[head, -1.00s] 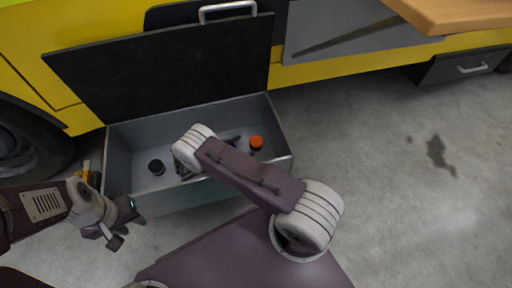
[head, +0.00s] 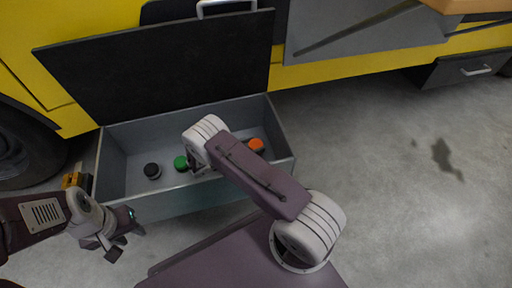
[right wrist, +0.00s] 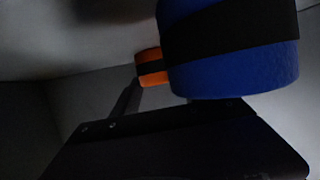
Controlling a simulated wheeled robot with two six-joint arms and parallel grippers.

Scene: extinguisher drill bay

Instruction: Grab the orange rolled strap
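The orange rolled strap (head: 256,145) is in the open grey bin, near its right side, partly covered by my right forearm. In the right wrist view the orange strap (right wrist: 152,67), with a dark band, shows small behind a large blue roll (right wrist: 235,75) with a black band. My right gripper (right wrist: 180,140) is dark and close below the blue roll; the roll hides its fingertips. In the head view my right gripper is mostly hidden behind my wrist, inside the bin. My left gripper (head: 102,248) is open and empty, outside the bin at front left.
A black roll (head: 152,171) and a green roll (head: 181,163) lie in the bin (head: 120,203) left of my right wrist. The bin's black lid (head: 160,70) stands open behind. A yellow vehicle (head: 345,70) is at the back. The floor at right is clear.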

